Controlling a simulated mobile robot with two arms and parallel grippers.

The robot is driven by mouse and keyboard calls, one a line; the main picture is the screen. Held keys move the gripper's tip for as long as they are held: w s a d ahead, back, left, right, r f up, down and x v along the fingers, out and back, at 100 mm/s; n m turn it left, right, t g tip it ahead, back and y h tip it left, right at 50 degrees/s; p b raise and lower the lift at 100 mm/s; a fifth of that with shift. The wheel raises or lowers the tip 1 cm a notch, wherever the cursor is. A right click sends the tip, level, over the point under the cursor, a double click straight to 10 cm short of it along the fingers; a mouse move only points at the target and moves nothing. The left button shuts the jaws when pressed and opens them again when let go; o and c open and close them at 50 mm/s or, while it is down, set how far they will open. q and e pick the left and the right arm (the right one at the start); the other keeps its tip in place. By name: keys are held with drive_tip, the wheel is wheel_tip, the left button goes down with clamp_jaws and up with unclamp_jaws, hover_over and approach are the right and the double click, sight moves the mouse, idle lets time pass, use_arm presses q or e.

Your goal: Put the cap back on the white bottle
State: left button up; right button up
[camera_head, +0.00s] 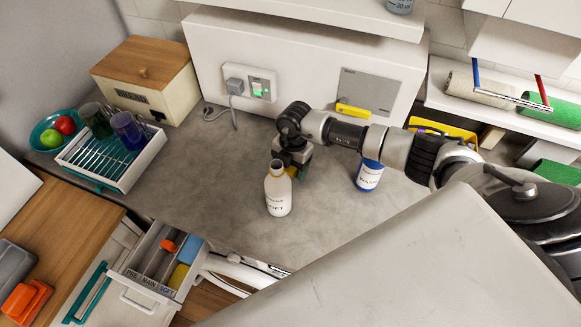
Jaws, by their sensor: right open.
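The white bottle (278,197) stands upright on the grey worktop, and its label ends in "SOFT". Its narrow neck has a tan top, and I cannot tell for sure whether a cap sits on it. My right gripper (296,170) points down just behind and to the right of the bottle's neck. It is open, with its fingertips partly hidden by the bottle. I cannot tell whether they touch it. A small orange piece (168,245) lies in the open detergent drawer (143,278); it may be a cap. My left gripper is not in view.
A blue bottle (369,177) stands right of the white one, partly under my right arm. A dish rack (118,165) with cups, a fruit bowl (42,126) and a bread box (147,75) stand at the left. The worktop left of the white bottle is clear.

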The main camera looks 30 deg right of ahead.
sight(292, 170)
drive_tip(key=c, duration=1)
drive_tip(key=shift+r, duration=0.15)
drive_tip(key=shift+r, duration=0.25)
drive_tip(key=r, duration=0.1)
drive_tip(key=r+b, duration=0.2)
drive_tip(key=shift+s+d+r, duration=0.25)
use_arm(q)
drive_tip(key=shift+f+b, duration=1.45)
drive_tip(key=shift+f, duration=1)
use_arm(e)
drive_tip(key=s+d+r, duration=0.4)
drive_tip(key=s+r, duration=0.2)
drive_tip(key=s, duration=0.4)
drive_tip(key=shift+d+r, duration=0.4)
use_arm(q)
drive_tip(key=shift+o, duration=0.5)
